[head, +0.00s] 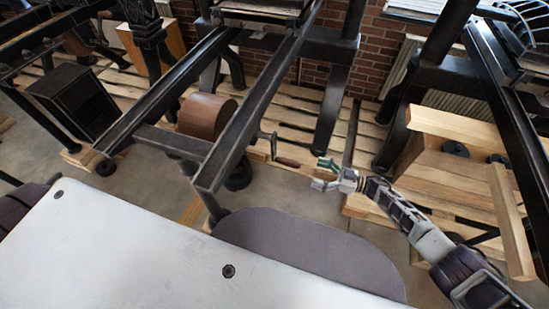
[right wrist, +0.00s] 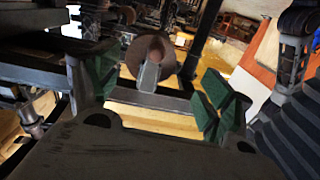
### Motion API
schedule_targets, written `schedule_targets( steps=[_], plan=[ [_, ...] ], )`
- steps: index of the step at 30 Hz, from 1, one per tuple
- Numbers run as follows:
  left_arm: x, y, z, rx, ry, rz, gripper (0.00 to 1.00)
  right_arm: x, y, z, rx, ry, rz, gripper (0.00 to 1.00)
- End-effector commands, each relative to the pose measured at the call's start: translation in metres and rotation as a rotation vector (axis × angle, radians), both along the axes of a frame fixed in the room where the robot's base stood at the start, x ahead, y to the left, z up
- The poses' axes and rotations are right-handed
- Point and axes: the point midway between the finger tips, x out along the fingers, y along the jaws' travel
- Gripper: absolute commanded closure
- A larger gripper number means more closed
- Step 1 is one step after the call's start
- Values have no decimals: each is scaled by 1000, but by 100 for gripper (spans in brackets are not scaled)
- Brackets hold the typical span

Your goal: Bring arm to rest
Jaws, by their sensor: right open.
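My right gripper (head: 326,176) is in the middle right of the head view, its arm coming in from the lower right. It is open and empty, its green-padded fingers spread. In the right wrist view the two fingers (right wrist: 155,95) stand wide apart with nothing between them. Beyond them is a crank handle (right wrist: 150,72) with a rounded end. In the head view the crank handle (head: 287,162) with a brown grip sticks out from the press, left of the gripper and apart from it. My left gripper is not in view.
A black press frame (head: 255,110) with a brown roller (head: 206,115) stands left of the gripper on wooden pallets (head: 300,115). A wooden bench (head: 455,180) stands to the right, near my arm. A brick wall (head: 365,55) is behind. Open floor (head: 290,195) lies below the gripper.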

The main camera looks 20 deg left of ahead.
Motion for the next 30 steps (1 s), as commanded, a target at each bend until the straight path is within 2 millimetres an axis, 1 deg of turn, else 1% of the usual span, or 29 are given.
schedule_targets(
  steps=[9,14,19,23,30],
  plan=[
    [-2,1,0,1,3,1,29,0,0,0,1,0,-5,20],
    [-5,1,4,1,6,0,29,2,0,-1,2,1,-49,20],
    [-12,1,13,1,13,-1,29,9,-3,-5,-1,0,-158,20],
    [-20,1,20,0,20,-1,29,13,-8,-12,-14,7,-271,20],
    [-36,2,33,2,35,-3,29,16,-28,-32,-71,34,-479,20]
  ],
)
